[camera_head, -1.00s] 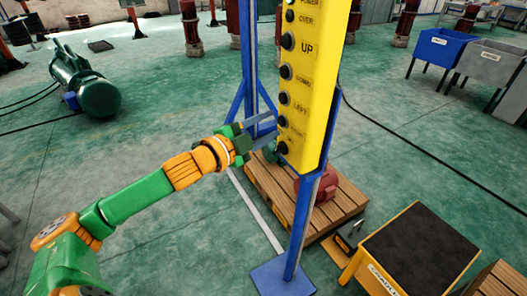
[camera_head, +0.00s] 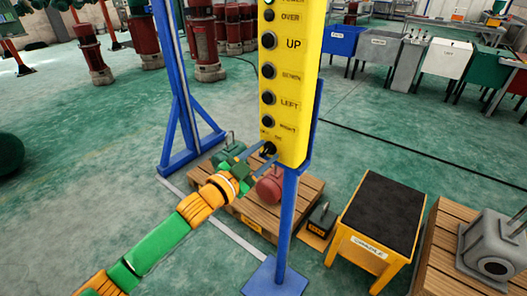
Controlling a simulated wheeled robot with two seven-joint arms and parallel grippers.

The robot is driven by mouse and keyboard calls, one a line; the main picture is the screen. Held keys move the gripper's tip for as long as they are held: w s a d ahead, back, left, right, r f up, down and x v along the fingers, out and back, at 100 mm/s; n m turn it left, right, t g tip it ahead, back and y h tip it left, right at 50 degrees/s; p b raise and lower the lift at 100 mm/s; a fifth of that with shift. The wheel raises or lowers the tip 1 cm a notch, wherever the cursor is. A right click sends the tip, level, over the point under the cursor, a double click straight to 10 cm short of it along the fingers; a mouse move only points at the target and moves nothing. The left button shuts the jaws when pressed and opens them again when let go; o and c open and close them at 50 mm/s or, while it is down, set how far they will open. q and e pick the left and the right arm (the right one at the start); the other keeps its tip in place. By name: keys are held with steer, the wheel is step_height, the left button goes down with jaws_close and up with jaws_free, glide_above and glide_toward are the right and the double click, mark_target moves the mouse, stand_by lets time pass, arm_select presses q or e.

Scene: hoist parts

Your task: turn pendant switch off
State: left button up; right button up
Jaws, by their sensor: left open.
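The yellow pendant (camera_head: 292,88) hangs upright on a blue post. It has a column of dark round buttons, with labels such as OVER, UP and LEFT. A dark switch (camera_head: 269,149) sits at the bottom of the column, with small lettering above it. My left gripper (camera_head: 267,153) reaches in from the lower left. Its fingers are open, with the tips at the bottom switch, one on either side of it as seen here. Whether they touch it cannot be told. My right gripper is not in view.
A wooden pallet (camera_head: 228,204) with a red part (camera_head: 270,187) and a green part (camera_head: 228,154) lies behind the post. A yellow stand marked CRADLE (camera_head: 350,244) is at right, beside another pallet with a grey motor (camera_head: 497,245). Open floor lies at left.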

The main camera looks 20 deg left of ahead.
arm_select(q)
steer(key=shift+a, duration=0.2)
steer(key=shift+d, duration=0.15)
steer(key=shift+c, duration=1.3)
steer(key=shift+w, duration=0.1)
jaws_close()
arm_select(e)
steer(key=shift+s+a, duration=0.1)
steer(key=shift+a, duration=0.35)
